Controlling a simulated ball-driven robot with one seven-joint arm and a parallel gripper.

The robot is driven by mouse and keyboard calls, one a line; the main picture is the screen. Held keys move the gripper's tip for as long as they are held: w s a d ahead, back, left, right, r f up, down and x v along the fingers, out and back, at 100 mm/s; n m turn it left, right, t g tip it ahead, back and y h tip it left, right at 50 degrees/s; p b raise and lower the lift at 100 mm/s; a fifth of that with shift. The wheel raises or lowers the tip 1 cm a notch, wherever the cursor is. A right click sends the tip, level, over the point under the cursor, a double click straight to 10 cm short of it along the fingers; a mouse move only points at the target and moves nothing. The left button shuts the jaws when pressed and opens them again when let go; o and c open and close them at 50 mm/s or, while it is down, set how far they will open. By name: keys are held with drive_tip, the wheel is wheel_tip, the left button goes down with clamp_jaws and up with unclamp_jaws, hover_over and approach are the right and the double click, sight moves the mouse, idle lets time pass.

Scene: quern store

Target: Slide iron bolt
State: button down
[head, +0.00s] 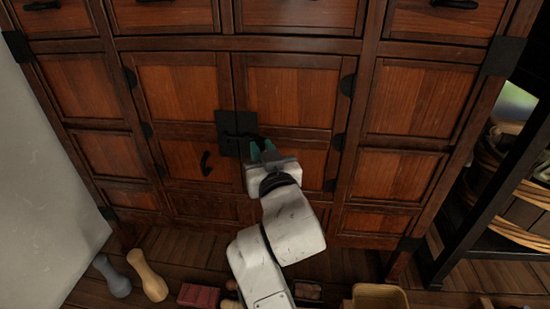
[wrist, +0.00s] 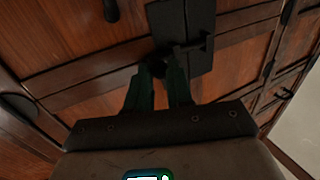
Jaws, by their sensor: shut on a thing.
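The iron bolt (head: 243,136) is dark and lies across black iron plates where the two doors of a wooden cabinet meet. In the wrist view the bolt (wrist: 188,48) runs over the plates, with a dark end near my fingertips. My gripper (head: 262,147) reaches up from below, to the right of the plates. Its green fingers are shut on the end of the bolt, and in the wrist view my gripper (wrist: 160,74) has them on either side of it. The grasped part is mostly hidden in shadow. Both doors look closed.
Below stand a pale turned piece (head: 147,276), a grey one (head: 113,276), a red block (head: 199,295) and a tan box (head: 378,297). A dark rack (head: 490,175) stands right.

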drive_tip(key=shift+a, duration=0.2)
drive_tip(key=c, duration=1)
unclamp_jaws()
drive_tip(key=shift+a, duration=0.15)
drive_tip(key=v, duration=1.1)
